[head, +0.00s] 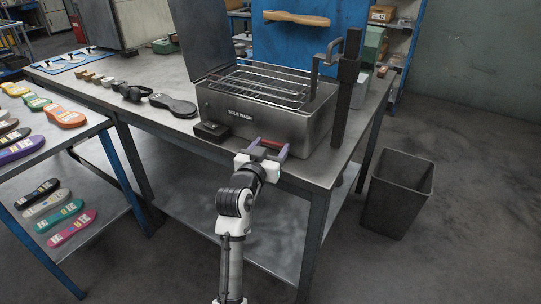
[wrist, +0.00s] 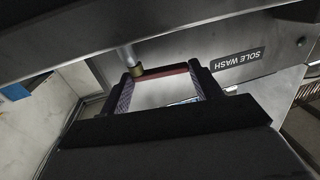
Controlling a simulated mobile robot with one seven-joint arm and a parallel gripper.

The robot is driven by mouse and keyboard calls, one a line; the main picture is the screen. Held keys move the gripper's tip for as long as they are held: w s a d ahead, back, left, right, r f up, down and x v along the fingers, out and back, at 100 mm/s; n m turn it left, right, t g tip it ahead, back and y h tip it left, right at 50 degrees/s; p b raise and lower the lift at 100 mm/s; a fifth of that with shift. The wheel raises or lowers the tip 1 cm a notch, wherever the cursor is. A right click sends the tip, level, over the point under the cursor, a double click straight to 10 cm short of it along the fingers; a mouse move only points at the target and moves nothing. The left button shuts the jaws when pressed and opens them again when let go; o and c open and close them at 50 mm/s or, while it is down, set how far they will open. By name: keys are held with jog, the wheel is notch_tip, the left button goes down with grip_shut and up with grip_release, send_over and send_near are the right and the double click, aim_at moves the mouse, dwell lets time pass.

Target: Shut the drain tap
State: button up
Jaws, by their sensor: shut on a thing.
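The drain tap has a red lever (head: 271,143) and sits low on the front of the steel SOLE WASH tank (head: 235,127). In the wrist view the red lever (wrist: 165,70) runs across the gap between my fingertips, next to a brass fitting (wrist: 137,71) on a grey pipe (wrist: 126,55). My gripper (head: 267,147) is shut on the lever, with one finger at each end of it. It also shows in the wrist view (wrist: 164,76). The tank front with its label (wrist: 238,59) is close behind the lever. My gripper hides part of the tap's body in the head view.
A small dark box (head: 212,132) stands at the tank's front left. A wire rack (head: 262,86) lies over the tank, and a dark post (head: 346,92) stands at its right. A bin (head: 400,195) stands on the floor at right.

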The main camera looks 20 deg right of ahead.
jog(key=g+h+b, duration=0.1)
jog(key=m+b, duration=0.1)
jog(key=b, duration=0.1)
jog(key=shift+w+f+m+g+h, duration=0.25)
jog(key=shift+w+m+g+h, duration=0.05)
jog(key=shift+g+h, duration=0.1)
jog(key=shift+r+m+g+h, duration=0.2)
jog(key=shift+m+g+h, duration=0.1)
jog(key=shift+g, duration=0.1)
jog(key=o, duration=1)
jog(key=b+v, duration=0.3)
jog(key=v, duration=1)
jog(key=shift+s+a, duration=0.25)
jog(key=shift+a, duration=0.05)
